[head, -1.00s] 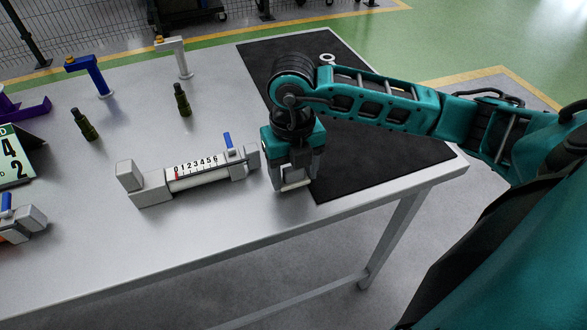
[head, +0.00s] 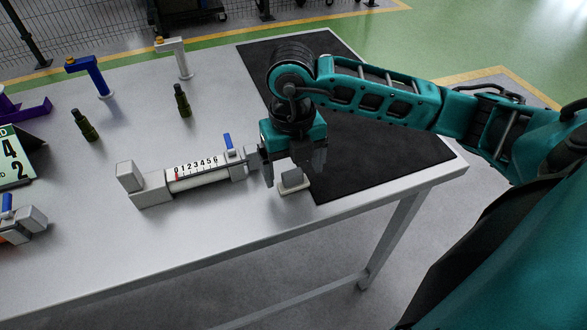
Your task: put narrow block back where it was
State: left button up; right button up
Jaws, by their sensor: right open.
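A small grey block (head: 291,178) sits on a low pale base (head: 294,190) on the table, by the near left edge of the black mat. I take it for the narrow block; its upper part is close under the gripper. My right gripper (head: 292,169) is just above the block, open, with one finger to its left and the other to its right. My left gripper is not in view.
A caliper-like gauge (head: 197,174) marked 0 to 6, with a blue lever, lies just left of the gripper. Dark green bottle-like pieces (head: 181,100) and blue and white stands (head: 92,77) are farther back. The black mat (head: 380,160) looks clear under my arm.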

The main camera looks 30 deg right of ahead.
aim_at(293, 172)
notch_tip(293, 172, up, 10)
jog(key=shift+r+p, duration=0.25)
jog(key=shift+p, duration=0.1)
dwell(0.5)
